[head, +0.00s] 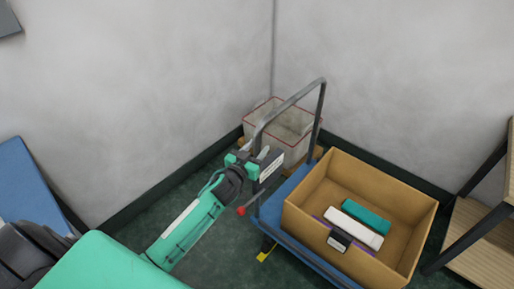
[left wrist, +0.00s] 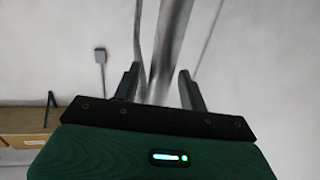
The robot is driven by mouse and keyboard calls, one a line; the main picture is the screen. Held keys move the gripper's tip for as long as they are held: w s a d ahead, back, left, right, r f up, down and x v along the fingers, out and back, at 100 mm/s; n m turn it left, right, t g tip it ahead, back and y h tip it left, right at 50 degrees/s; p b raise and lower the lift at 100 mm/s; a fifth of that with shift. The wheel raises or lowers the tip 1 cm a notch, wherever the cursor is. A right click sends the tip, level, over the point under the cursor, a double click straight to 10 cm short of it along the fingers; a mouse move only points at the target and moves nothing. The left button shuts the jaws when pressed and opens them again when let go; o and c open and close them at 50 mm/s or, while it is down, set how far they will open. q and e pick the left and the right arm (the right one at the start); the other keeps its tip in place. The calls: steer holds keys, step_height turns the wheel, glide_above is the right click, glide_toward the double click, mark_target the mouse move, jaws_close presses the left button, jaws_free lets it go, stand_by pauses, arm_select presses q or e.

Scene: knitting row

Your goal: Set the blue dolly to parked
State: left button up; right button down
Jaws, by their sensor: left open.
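The blue dolly (head: 272,207) stands near the corner, with a grey tubular push handle (head: 292,100) at its left end. My left gripper (head: 264,163) is at the near upright of that handle. In the left wrist view, the handle's grey bar (left wrist: 166,60) shows between the two spread fingers of my left gripper (left wrist: 160,88); I cannot tell whether they touch it. A red knob (head: 241,211) shows just below the gripper. A yellow piece (head: 265,254) is low by the dolly's near-left wheel. My right gripper is not in view.
An open cardboard box (head: 306,213) on the dolly holds a teal item (head: 366,216) and a white item (head: 356,229). A pale red-rimmed bin (head: 292,150) stands behind the handle against the walls. A wooden shelf (head: 478,240) is at right.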

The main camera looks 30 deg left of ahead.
arm_select(q)
steer(key=shift+w, duration=0.25)
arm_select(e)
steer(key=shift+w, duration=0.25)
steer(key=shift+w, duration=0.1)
arm_select(q)
steer(key=c, duration=0.9)
jaws_close()
steer(key=shift+w, duration=0.1)
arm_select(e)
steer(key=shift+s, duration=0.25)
